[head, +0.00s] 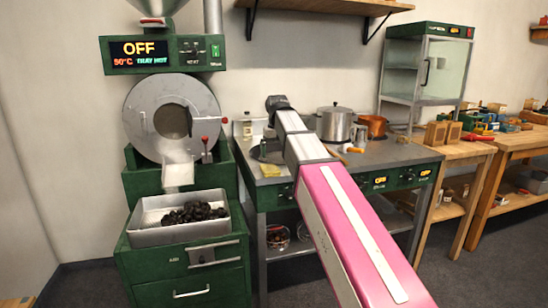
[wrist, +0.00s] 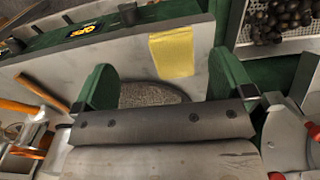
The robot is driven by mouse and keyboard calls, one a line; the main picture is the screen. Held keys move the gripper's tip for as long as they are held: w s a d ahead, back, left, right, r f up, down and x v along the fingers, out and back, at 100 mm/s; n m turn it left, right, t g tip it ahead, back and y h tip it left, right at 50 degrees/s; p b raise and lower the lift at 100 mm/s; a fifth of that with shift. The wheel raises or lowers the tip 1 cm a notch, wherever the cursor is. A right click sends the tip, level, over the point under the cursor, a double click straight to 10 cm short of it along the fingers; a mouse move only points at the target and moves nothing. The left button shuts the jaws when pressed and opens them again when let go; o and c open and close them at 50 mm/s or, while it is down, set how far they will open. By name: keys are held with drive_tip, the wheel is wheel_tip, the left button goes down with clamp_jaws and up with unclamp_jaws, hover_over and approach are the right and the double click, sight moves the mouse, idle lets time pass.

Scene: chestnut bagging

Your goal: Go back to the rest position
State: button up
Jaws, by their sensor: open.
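My arm reaches in the head view from the lower right up over the grey worktop (head: 370,165). My gripper (wrist: 163,82) shows in the wrist view with two green fingers spread wide and nothing between them. Below it in that view is a speckled round patch (wrist: 150,94) on the worktop, partly hidden by the gripper body. A yellow cloth (wrist: 172,55) lies on the worktop near the fingers; it also shows in the head view (head: 271,170). In the head view my gripper is not clearly seen behind the arm.
A green roaster (head: 140,100) at left reads OFF, 50°C, TRAY HOT. Its metal tray (head: 165,238) holds dark chestnuts (head: 192,213). A lidded pot (head: 335,122) and copper pot (head: 373,126) stand at the worktop's back. A glass cabinet (head: 440,70) and wooden tables (head: 465,150) are at right.

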drive_tip(key=shift+m, duration=0.3)
drive_tip(key=d+f, duration=0.1)
drive_tip(key=f, duration=0.3)
drive_tip(key=s+d+f, duration=0.1)
drive_tip(key=d+f, duration=0.1)
drive_tip(key=f, duration=0.2)
drive_tip(key=s+d+f, duration=0.1)
drive_tip(key=f, duration=0.3)
drive_tip(key=shift+d, duration=0.4)
drive_tip(key=s+d+f, duration=0.4)
drive_tip(key=s+f, duration=0.1)
drive_tip(key=f, duration=0.4)
drive_tip(key=s+d+f+m, duration=0.1)
drive_tip(key=s+d+f, duration=0.3)
drive_tip(key=f, duration=0.5)
drive_tip(key=s+d+f+m, duration=0.1)
drive_tip(key=s+d+f, duration=0.4)
drive_tip(key=f, duration=0.5)
drive_tip(key=shift+s, duration=1.15)
